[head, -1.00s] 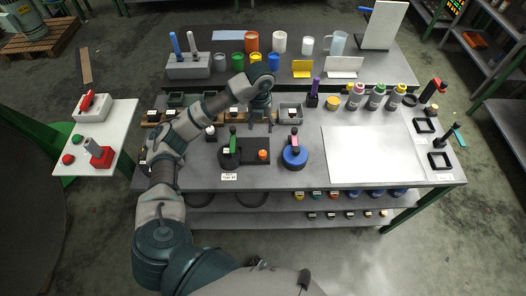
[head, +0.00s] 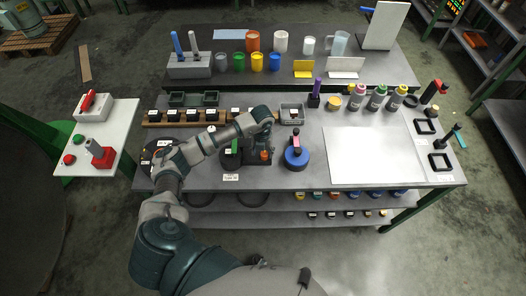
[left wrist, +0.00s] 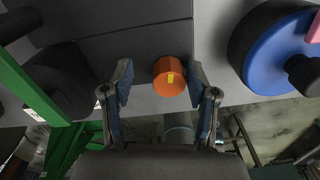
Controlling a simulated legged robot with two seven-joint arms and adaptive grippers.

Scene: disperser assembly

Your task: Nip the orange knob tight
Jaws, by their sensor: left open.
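The orange knob (head: 265,155) sits on the dark block of the fixture (head: 250,157) near the front middle of the bench. In the left wrist view the orange knob (left wrist: 170,76) is a short cylinder with a small yellow mark. My left gripper (head: 264,147) is above the knob, partly hidden by its own wrist. In the left wrist view my left gripper (left wrist: 161,72) is open, with one finger on each side of the knob. A gap shows on the left side; the right finger is nearer. My right gripper is not in view.
A green handle (left wrist: 38,90) rises close on the left in the left wrist view. The white board (head: 370,155) at right is clear.

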